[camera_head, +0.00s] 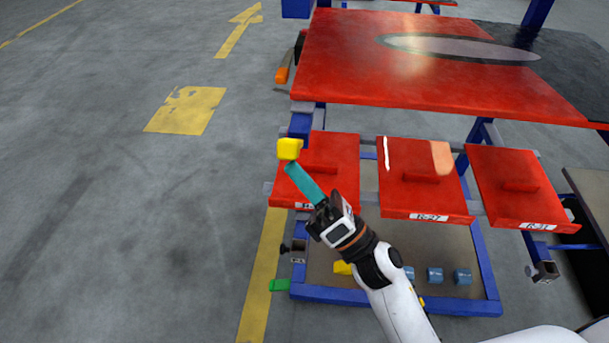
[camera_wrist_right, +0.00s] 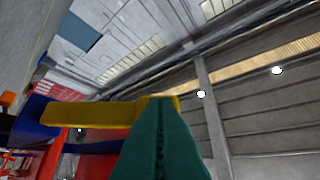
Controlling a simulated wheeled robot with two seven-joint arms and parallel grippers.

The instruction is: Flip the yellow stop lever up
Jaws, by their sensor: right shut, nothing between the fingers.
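The yellow stop lever (camera_head: 289,149) shows in the head view at the left front corner of the blue-framed rack. In the right wrist view it is a yellow bar (camera_wrist_right: 90,113) running left from behind my fingertips. My right gripper (camera_head: 290,168), with teal fingers, is shut and empty. Its tips are at the lower edge of the lever in the head view and overlap the lever's right end in the wrist view. I cannot tell whether they touch. My left gripper is not in view.
Red panels (camera_head: 424,190) labelled R-27 and R-31 (camera_head: 522,186) sit right of my right gripper, below a large red top (camera_head: 420,60). The blue frame (camera_head: 400,303) of the rack stands below. Open grey floor (camera_head: 120,230) lies to the left.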

